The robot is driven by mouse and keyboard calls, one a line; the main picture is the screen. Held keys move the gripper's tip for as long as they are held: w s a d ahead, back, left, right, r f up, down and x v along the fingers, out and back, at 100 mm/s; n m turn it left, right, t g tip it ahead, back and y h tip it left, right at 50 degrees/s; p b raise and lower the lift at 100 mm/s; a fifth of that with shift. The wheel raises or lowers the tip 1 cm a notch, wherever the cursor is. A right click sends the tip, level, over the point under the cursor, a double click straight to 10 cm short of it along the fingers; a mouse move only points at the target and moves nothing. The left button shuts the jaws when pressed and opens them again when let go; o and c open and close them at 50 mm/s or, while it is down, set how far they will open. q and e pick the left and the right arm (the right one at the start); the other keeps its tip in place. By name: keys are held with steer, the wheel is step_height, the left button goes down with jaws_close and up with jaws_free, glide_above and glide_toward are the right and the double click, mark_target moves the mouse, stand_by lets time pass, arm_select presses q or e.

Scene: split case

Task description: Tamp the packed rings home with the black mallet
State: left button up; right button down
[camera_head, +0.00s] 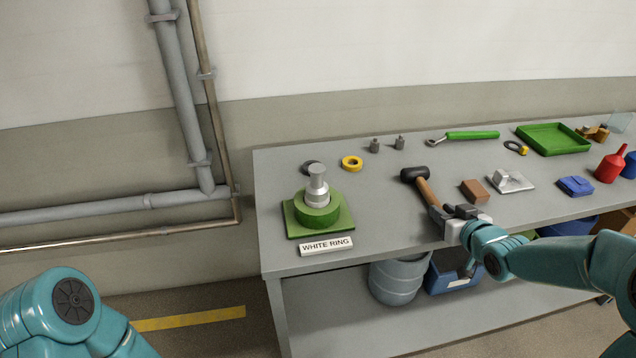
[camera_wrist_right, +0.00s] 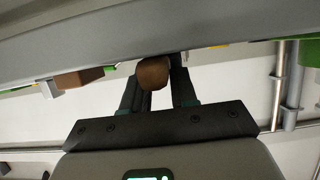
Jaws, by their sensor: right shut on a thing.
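The black mallet (camera_head: 428,192) has a black head and a brown wooden handle, over the right-middle part of the grey bench. My right gripper (camera_head: 455,212) is shut on its handle near the front edge; I cannot tell if the head touches the bench. The round brown handle end (camera_wrist_right: 153,74) shows between the fingers in the right wrist view. A green fixture (camera_head: 340,222) sits at the bench's left. It holds a thick green ring (camera_head: 318,216) with a grey stepped metal post (camera_head: 317,182) standing up from its middle. My left gripper is out of frame; only its arm shows.
A "WHITE RING" sign (camera_head: 326,246) stands before the fixture. A dark ring (camera_head: 309,166) and yellow ring (camera_head: 352,163) lie behind. A brown block (camera_head: 475,191) and metal piece (camera_head: 511,181) lie right of the mallet. Bench (camera_head: 385,222) between fixture and mallet is clear.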

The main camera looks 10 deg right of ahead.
steer(key=shift+r, duration=0.1)
stand_by(0.4)
step_height(320, 180, up, 6)
steer(key=p, duration=0.4)
steer(key=shift+p, duration=0.35)
